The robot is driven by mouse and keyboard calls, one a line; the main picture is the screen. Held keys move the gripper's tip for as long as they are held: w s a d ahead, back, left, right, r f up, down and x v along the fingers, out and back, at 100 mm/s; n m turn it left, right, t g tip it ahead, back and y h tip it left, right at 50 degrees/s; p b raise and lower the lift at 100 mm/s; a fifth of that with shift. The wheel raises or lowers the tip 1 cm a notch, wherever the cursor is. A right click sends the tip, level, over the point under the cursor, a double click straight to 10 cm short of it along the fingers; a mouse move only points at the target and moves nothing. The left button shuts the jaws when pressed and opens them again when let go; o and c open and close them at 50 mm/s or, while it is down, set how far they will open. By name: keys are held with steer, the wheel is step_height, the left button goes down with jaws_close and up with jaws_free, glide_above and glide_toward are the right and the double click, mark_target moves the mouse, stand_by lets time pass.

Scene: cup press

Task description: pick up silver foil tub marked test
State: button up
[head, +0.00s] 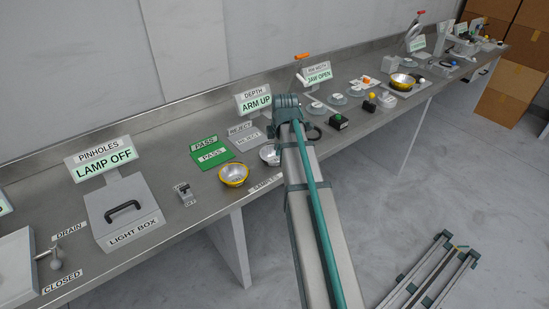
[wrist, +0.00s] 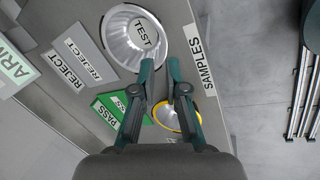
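The silver foil tub marked TEST (wrist: 118,40) sits upright on the steel bench, near the top of the wrist view. In the head view the silver tub (head: 267,155) is partly hidden behind my arm. My gripper (wrist: 160,63) is above the bench at the tub's near rim. Its two fingertips are apart with a narrow gap. The left fingertip overlaps the tub's rim in the picture and the right one lies just outside it. I cannot tell whether they touch the tub. My gripper is hidden in the head view.
A yellow-rimmed tub (head: 234,174) stands close by, partly behind the right finger in the wrist view. A green PASS plate (head: 212,154) and grey REJECT plate (head: 246,139) lie nearby. The SAMPLES label (wrist: 202,60) marks the bench's front edge. A light box (head: 123,208) stands left.

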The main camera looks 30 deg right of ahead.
mark_target(276, 162)
steer(key=p+x, duration=0.1)
steer(key=x, duration=0.4)
steer(key=shift+p+x, duration=1.1)
steer(key=shift+x, duration=1.45)
steer(key=shift+a, duration=0.2)
steer(key=shift+c, duration=0.3)
jaws_close()
steer(key=shift+r, duration=0.2)
